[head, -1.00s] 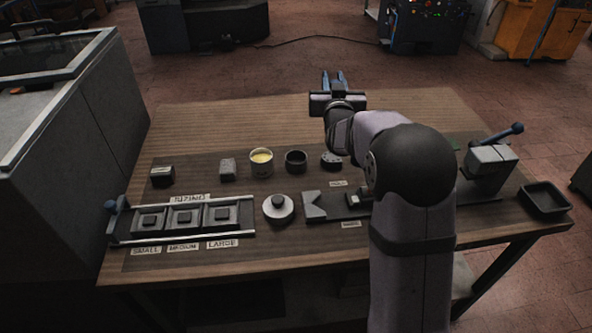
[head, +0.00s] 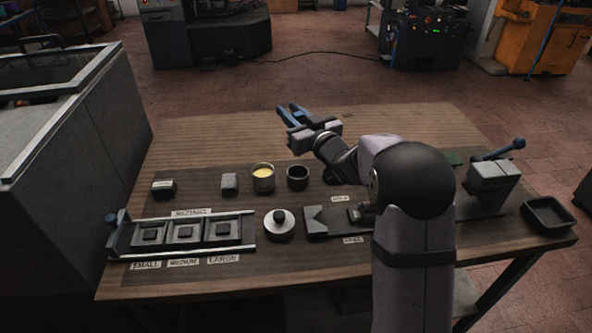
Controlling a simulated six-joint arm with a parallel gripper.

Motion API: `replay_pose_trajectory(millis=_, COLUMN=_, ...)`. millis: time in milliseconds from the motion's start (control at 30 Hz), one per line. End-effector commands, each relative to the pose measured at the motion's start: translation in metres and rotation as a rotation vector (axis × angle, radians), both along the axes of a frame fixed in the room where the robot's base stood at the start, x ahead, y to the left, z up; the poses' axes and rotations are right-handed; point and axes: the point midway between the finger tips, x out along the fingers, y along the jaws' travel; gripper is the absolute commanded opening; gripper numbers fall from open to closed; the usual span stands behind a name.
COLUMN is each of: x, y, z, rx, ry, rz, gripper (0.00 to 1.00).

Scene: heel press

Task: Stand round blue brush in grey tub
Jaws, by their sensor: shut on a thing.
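My gripper (head: 290,114) is raised over the far middle part of the table, pointing away and to the left. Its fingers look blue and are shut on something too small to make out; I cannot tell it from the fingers. I see no round blue brush standing elsewhere on the table. A dark grey open tub (head: 298,184) stands upright in the middle of the table, nearer than my gripper and apart from it. Left of it stands a greyish pot (head: 263,184) with pale yellow contents. I cannot tell for sure which is the grey tub.
A row of sizing blocks (head: 184,232) lies front left. A round white lidded thing (head: 279,228) and a press with a lever (head: 490,180) stand nearer and right. A black tray (head: 548,213) sits at the right edge. The table's far part is clear.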

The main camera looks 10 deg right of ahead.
Motion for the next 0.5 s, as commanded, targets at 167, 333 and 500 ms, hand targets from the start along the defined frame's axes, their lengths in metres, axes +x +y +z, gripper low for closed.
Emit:
replay_pose_trajectory(millis=167, x=0.0, y=0.0, z=-0.027, rx=0.0, ry=0.004, rz=-0.001, gripper=0.0)
replay_pose_trajectory(millis=333, x=0.0, y=0.0, z=-0.05, rx=0.001, ry=0.004, rz=-0.002, gripper=0.0)
replay_pose_trajectory(millis=500, x=0.0, y=0.0, z=-0.059, rx=-0.001, ry=0.001, rz=-0.001, gripper=0.0)
